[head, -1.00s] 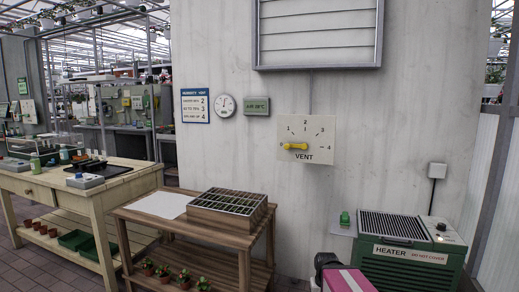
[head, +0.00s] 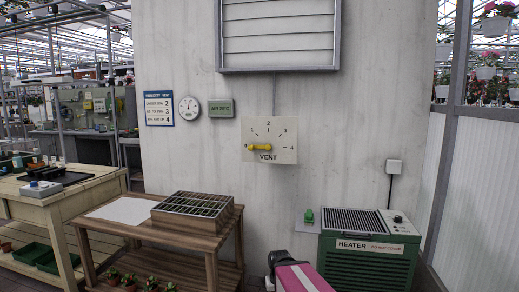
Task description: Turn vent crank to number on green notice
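A yellow crank (head: 259,147) lies level on a cream vent panel (head: 283,156) on the pale wall. Its dial has marks numbered up to 4, and the crank covers the left end near a mark that looks like 0. A small green notice (head: 221,111) to the upper left seems to read "AIR" and a temperature; its digits are blurred. A white notice with a blue header (head: 159,108) reads "HUMIDITY VENT", with rows ending in 2, 3 and 4; the row text is too small to read surely.
A round gauge (head: 189,107) hangs between the notices. A slatted wooden table (head: 150,233) with a seed tray stands below left. A green heater (head: 367,262) stands below right. A pink and black object (head: 301,279) is at the bottom edge. A louvre window (head: 278,34) is above.

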